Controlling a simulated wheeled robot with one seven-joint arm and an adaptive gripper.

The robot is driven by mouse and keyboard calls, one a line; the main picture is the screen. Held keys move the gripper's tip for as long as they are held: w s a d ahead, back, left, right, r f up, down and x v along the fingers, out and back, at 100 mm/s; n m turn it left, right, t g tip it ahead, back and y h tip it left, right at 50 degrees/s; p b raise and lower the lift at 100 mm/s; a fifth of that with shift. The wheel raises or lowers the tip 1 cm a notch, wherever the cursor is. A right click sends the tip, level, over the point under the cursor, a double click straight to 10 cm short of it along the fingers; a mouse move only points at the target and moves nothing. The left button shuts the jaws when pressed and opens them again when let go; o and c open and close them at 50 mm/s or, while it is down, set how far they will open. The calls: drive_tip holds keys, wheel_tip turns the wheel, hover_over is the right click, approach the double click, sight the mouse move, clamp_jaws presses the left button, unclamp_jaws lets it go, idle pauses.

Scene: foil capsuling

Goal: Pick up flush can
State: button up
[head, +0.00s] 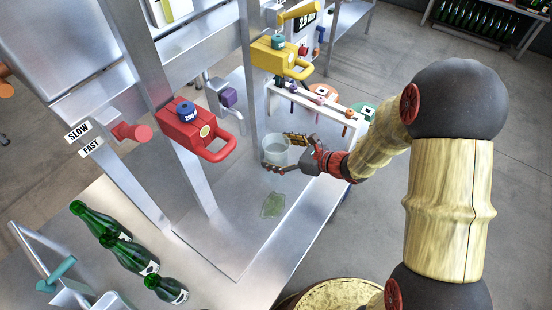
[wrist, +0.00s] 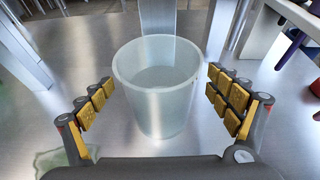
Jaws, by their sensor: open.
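The flush can (head: 274,149) is a pale, translucent, open-topped cup standing upright on the metal shelf. In the wrist view the flush can (wrist: 157,88) fills the middle, and its inside looks empty. My gripper (head: 287,155) is open around it. In the wrist view my gripper's (wrist: 163,103) two fingers, with yellow ribbed pads, stand on the left and right of the can. Gaps show between the pads and the can's wall on both sides.
A greenish wet patch (head: 273,204) lies on the shelf in front of the can. A red-handled valve (head: 196,131) and a yellow one (head: 281,58) hang on the frame. Several green bottles (head: 127,250) lie at lower left. A white rack (head: 318,101) stands behind the can.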

drive_tip(key=shift+w+a, duration=0.15)
drive_tip(key=shift+a, duration=0.05)
drive_tip(key=shift+c, duration=0.8)
drive_tip(key=c, duration=1.3)
drive_tip(key=shift+r, duration=0.1)
